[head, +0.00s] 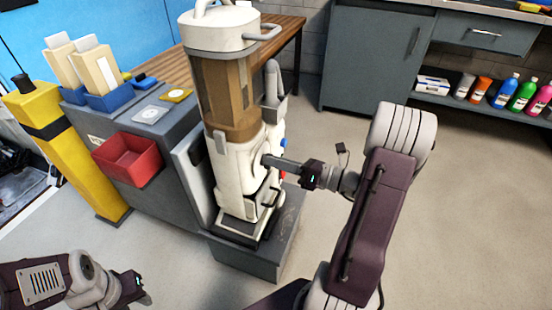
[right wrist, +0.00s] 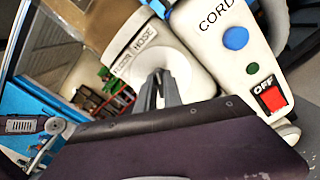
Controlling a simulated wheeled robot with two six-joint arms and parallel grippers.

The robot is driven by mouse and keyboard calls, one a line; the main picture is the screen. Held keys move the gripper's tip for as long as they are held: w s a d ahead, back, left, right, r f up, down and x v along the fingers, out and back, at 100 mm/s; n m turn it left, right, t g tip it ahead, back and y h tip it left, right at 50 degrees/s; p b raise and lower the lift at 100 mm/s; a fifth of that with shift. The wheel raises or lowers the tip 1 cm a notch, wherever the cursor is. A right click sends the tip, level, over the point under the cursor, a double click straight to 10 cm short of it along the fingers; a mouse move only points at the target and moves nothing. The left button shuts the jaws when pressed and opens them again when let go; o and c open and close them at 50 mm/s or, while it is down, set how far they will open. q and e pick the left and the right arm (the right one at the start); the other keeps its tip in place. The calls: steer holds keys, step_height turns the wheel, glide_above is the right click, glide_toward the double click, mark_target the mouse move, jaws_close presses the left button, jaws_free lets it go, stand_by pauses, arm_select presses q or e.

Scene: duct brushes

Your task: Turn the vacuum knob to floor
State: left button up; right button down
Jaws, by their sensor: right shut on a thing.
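The vacuum (head: 228,120) is a white upright machine with a brown see-through bin, standing on a grey plinth. My right gripper (head: 270,162) reaches its right side from the right. In the right wrist view the narrow fingers (right wrist: 160,88) are shut on the vacuum knob, at the middle of a white round dial (right wrist: 172,62). A label reading HOSE (right wrist: 145,38) sits above it, with another label beside it that is hard to read. The fingers hide most of the knob. My left gripper (head: 138,289) is low at the left, away from the vacuum; its jaw opening is unclear.
A blue CORD button (right wrist: 235,38) and a red OFF switch (right wrist: 273,98) sit beside the dial. A grey cabinet with a red bin (head: 128,160) and a yellow post (head: 65,150) stand left. The floor at right is clear, apart from my arm.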

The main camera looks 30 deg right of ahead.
steer(key=shift+s+a+f+n, duration=0.1)
steer(key=shift+a+n, duration=0.05)
steer(key=shift+n, duration=3.7)
steer(key=shift+s+a+n, duration=0.1)
steer(key=shift+n, duration=3.75)
steer(key=c, duration=1.5)
jaws_free()
